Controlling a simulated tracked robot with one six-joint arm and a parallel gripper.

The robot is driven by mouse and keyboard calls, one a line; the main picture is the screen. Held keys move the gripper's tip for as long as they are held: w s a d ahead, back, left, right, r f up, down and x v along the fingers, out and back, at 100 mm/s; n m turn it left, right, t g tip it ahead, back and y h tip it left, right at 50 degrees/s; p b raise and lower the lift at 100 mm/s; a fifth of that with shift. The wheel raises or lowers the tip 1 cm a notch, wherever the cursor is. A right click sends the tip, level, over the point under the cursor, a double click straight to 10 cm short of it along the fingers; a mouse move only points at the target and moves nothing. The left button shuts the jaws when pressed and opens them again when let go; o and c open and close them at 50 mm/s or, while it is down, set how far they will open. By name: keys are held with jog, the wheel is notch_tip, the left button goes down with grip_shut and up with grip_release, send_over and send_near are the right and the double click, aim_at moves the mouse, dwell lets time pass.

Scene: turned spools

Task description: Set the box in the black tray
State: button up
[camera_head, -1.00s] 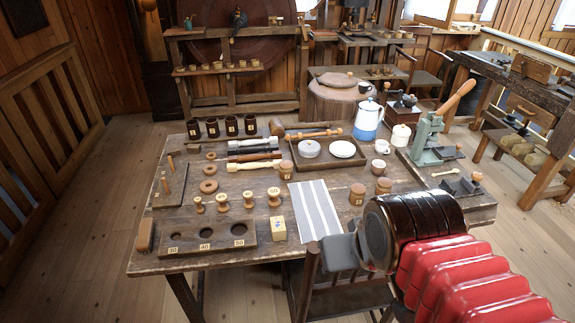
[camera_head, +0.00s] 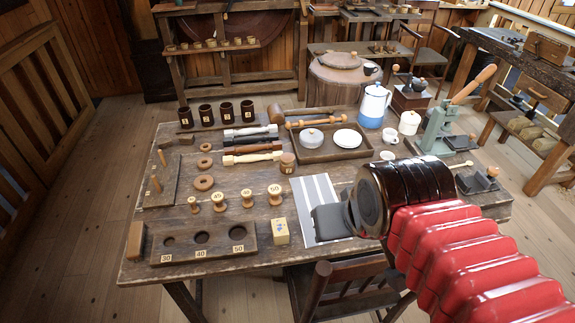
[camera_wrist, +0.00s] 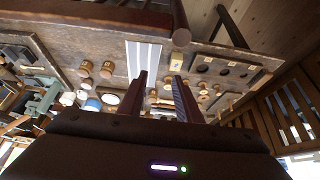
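A small yellow-cream box (camera_head: 280,232) stands near the front edge of the wooden table, between the three-hole board and the striped cloth. It shows in the wrist view too (camera_wrist: 181,58). A dark shallow tray (camera_head: 353,155) lies further back and holds a round lidded pot and a white plate; it looks dark brown to black. My gripper (camera_wrist: 160,80) has its two fingers apart with nothing between them. In the head view its grey end is over the striped cloth, right of the box and apart from it; the fingers are not clear there.
The striped cloth (camera_head: 318,190) lies right of the box. The three-hole board (camera_head: 204,241) and several turned spools (camera_head: 247,199) are to its left. Dark mugs, a blue-white coffee pot (camera_head: 373,106) and a green press (camera_head: 437,130) stand further back. A chair (camera_head: 350,280) is at the front.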

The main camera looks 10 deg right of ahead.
jog(key=shift+o, duration=0.6)
